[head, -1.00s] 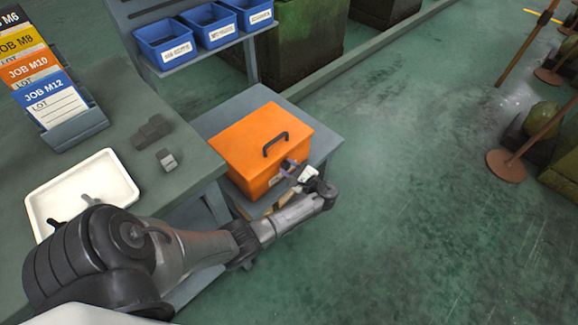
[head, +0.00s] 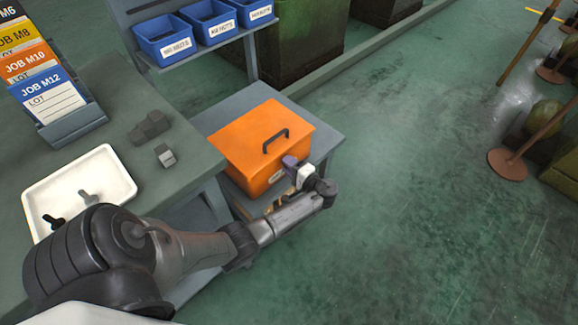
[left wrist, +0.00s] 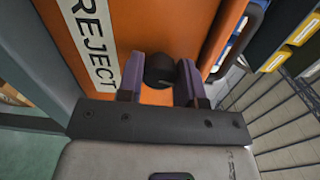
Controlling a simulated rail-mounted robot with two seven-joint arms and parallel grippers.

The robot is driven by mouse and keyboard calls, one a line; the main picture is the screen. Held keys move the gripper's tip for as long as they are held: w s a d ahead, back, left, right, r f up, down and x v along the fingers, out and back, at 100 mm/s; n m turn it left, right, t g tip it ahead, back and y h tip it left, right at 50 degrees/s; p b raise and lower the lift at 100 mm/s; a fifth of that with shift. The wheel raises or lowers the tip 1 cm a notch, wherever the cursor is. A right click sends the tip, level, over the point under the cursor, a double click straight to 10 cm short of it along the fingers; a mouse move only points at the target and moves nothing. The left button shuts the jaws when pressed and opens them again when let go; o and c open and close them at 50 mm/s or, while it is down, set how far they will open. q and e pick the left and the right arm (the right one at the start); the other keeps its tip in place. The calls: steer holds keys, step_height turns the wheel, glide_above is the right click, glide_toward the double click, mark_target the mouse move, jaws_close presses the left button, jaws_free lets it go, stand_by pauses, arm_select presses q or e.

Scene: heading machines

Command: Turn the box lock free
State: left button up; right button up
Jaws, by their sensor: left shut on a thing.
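The orange box (head: 250,140) with a black handle on its lid sits on a small grey table. My left gripper (head: 291,164) is at the box's front face. In the left wrist view, its two purple-padded fingers (left wrist: 160,78) are shut on a round black knob, the box lock (left wrist: 159,68). The knob stands on the orange face beside a white label reading REJECT (left wrist: 97,45). In the head view the gripper hides the lock. The lid is down. My right gripper is not in view.
The workbench at left holds a white tray (head: 112,158) with dark keys or wing-shaped parts, grey blocks (head: 150,128) and job cards (head: 50,100). Blue bins (head: 165,40) stand on a rack behind the box. The green floor to the right is clear near the table.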

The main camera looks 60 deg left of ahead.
arm_select(q)
steer(key=shift+n+b, duration=0.4)
steer(key=shift+n, duration=0.8)
steer(key=o, duration=0.9)
steer(key=shift+p+v, duration=1.15)
steer(key=shift+v, duration=5.8)
